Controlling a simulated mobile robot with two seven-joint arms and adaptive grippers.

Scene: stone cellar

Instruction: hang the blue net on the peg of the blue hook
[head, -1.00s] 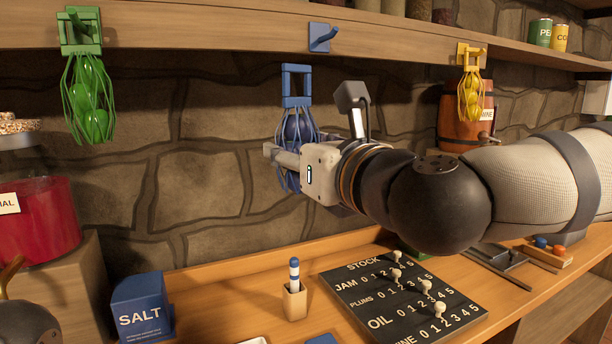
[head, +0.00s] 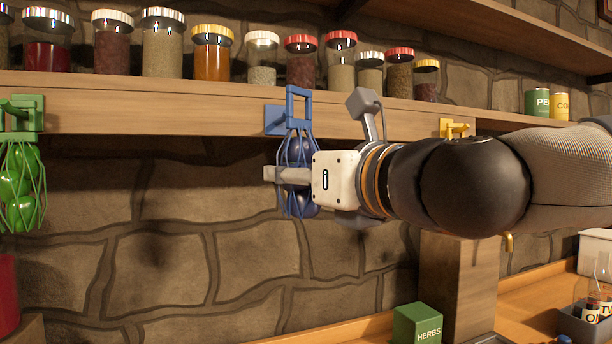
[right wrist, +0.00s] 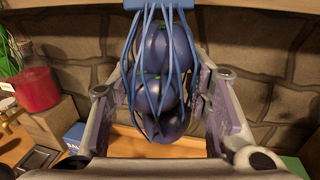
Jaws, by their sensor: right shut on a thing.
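The blue net (head: 297,150) holds dark blue plums and hangs upright below a square blue loop (head: 299,92). My right gripper (head: 284,175) is shut on the net's body, with its fingers on either side; the right wrist view shows the net (right wrist: 162,75) between the fingers. The blue hook (head: 273,120) is on the shelf's front edge, just left of the loop and partly covered by it. The loop is level with the hook, its top bar above the plate. I cannot tell whether the peg passes through the loop. My left gripper is not in view.
A green net (head: 20,185) hangs at the far left, and a yellow hook (head: 455,128) shows right, partly behind my arm. Several jars (head: 212,52) line the shelf (head: 180,105) above. A green herbs box (head: 416,323) stands on the counter below.

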